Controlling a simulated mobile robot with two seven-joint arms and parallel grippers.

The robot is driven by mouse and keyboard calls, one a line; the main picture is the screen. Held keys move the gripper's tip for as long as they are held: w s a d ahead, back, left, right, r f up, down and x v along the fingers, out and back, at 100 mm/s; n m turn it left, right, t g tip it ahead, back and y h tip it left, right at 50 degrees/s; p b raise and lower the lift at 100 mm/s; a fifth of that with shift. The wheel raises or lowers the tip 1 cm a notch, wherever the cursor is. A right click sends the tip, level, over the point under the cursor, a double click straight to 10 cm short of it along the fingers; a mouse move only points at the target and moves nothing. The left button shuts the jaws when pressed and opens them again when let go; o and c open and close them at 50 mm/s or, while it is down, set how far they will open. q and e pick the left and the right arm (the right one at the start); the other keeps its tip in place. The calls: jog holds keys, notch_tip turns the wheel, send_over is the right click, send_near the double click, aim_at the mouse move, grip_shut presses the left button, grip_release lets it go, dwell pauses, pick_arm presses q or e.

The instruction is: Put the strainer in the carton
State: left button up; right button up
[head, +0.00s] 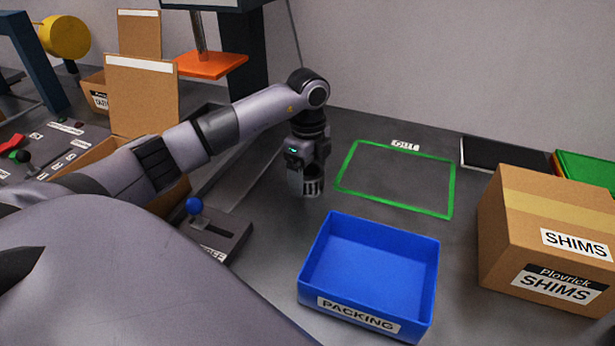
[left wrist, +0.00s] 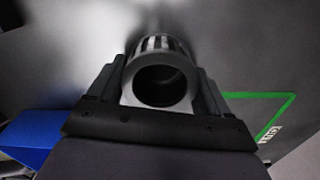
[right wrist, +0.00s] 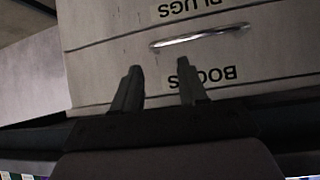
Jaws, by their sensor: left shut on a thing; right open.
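The strainer (head: 311,187) is a grey ring-shaped cylinder with slots around its lower end. My left gripper (head: 308,168) is shut on it, pointing down, left of the green outline. In the left wrist view the strainer (left wrist: 163,85) sits between both fingers, its round opening facing the camera. I cannot tell whether it touches the bench. A brown open carton (head: 142,97) with a raised flap stands at the left, partly hidden behind my left arm. My right gripper (right wrist: 158,85) is open and empty in front of a drawer front; it is outside the head view.
A blue PACKING bin (head: 370,265) stands empty at front centre. A closed SHIMS box (head: 550,240) is at the right. A green-outlined OUT area (head: 397,180) is clear. A blue-knobbed lever (head: 195,206) and an orange press plate (head: 212,65) are near my left arm.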

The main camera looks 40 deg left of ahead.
pick_arm(q)
jog(key=shift+r, duration=0.15)
notch_tip(320, 180, up, 12)
notch_tip(320, 180, up, 7)
jog(key=p, duration=0.3)
send_over(308, 169)
jog(key=shift+s+r, duration=0.1)
jog(key=shift+r, duration=0.3)
jog(key=shift+d, duration=0.1)
